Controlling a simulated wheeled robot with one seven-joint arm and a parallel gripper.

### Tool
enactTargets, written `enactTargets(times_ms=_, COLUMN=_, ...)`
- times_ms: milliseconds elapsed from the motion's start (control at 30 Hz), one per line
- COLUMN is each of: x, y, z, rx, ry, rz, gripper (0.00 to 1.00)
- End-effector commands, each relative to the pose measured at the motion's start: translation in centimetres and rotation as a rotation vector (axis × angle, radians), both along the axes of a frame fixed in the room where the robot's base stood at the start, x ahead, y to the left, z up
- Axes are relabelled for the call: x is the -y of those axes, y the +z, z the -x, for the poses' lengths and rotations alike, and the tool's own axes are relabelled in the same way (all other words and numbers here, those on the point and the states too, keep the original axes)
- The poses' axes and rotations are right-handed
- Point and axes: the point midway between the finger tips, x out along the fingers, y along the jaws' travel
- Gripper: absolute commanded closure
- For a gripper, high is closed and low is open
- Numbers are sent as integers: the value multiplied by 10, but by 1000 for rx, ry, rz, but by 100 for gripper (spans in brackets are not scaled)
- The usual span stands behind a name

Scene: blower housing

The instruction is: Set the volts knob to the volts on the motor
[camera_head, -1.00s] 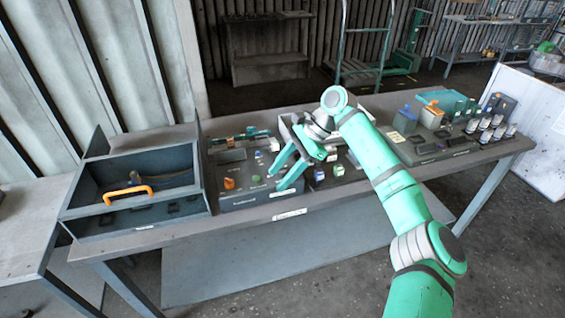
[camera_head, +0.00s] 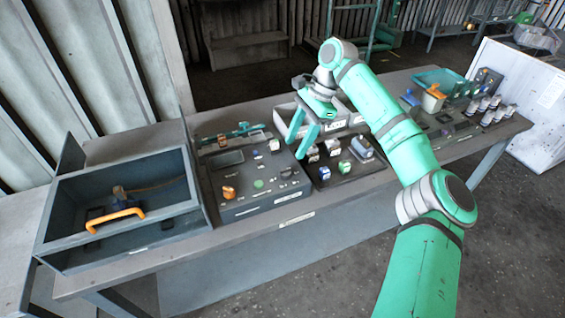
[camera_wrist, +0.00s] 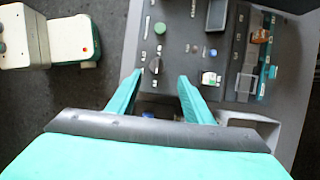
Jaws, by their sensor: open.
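The control panel (camera_head: 250,205) is a dark grey box in the middle of the bench. It carries an orange knob (camera_head: 228,192), a green button (camera_head: 258,184) and a small black knob (camera_head: 286,172). In the wrist view the black knob (camera_wrist: 154,66) has a light mark and lies just beyond and between my fingertips, below the green button (camera_wrist: 160,28). The labels are too small to read. My gripper (camera_head: 297,149) is open and empty over the panel's right edge; its spread fingers also show in the wrist view (camera_wrist: 160,76). I cannot identify the motor or its voltage marking.
A grey open housing (camera_head: 75,255) with an orange handle (camera_head: 115,220) stands left. A dark tray (camera_head: 345,180) of small coloured blocks lies right of the panel, a white bin (camera_head: 340,128) behind it. Several small jars (camera_head: 490,108) stand far right. A white block (camera_wrist: 210,78) is near the right finger.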

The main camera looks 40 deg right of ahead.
Motion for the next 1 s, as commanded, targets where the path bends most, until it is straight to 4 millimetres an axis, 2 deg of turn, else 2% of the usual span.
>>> enactTargets(times_ms=300, x=-22, y=-53, z=-4, rx=-1, ry=1, rz=-3, gripper=54)
enactTargets(times_ms=500, x=-32, y=-75, z=-8, rx=0, ry=1, rz=-2, gripper=54)
enactTargets(times_ms=700, x=-36, y=-84, z=-9, rx=0, ry=2, rz=-1, gripper=54)
enactTargets(times_ms=933, x=-36, y=-84, z=-9, rx=0, ry=2, rz=-1, gripper=54)
enactTargets(times_ms=967, x=-36, y=-84, z=-9, rx=0, ry=2, rz=-1, gripper=56)
enactTargets(times_ms=1000, x=-36, y=-84, z=-9, rx=0, ry=2, rz=-1, gripper=66)
